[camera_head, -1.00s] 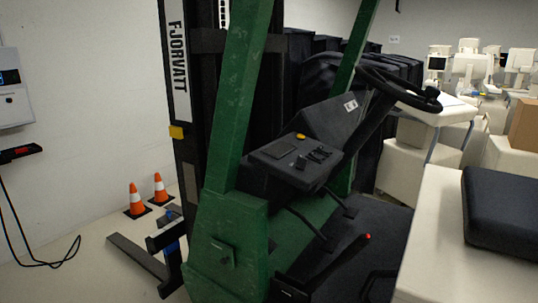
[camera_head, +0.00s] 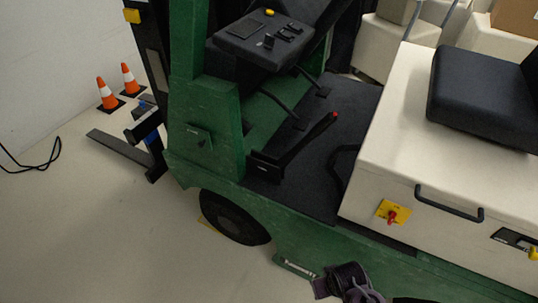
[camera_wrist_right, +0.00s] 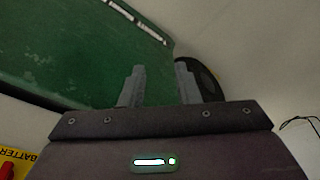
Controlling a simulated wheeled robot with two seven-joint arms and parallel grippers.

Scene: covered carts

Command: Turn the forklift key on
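The green forklift (camera_head: 215,140) fills the middle of the head view. A yellow plate (camera_head: 383,207) with a red key-like switch (camera_head: 392,217) is on the cream side of its body. Part of the yellow plate, lettered "BATTER", also shows at the lower left of the right wrist view (camera_wrist_right: 18,157). The dark console (camera_head: 262,38) has a yellow button and small black levers; I cannot make out a key there. My right gripper (camera_wrist_right: 160,80) is open and empty beside the green side. In the head view its dark body (camera_head: 348,281) is low, below and left of the plate. My left gripper is out of view.
A black grab handle (camera_head: 449,206) is right of the plate, and a black seat (camera_head: 485,95) is above. A red-tipped lever (camera_head: 300,143) rises from the floor plate. Two orange cones (camera_head: 107,95) stand by the wall. Floor at the lower left is clear.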

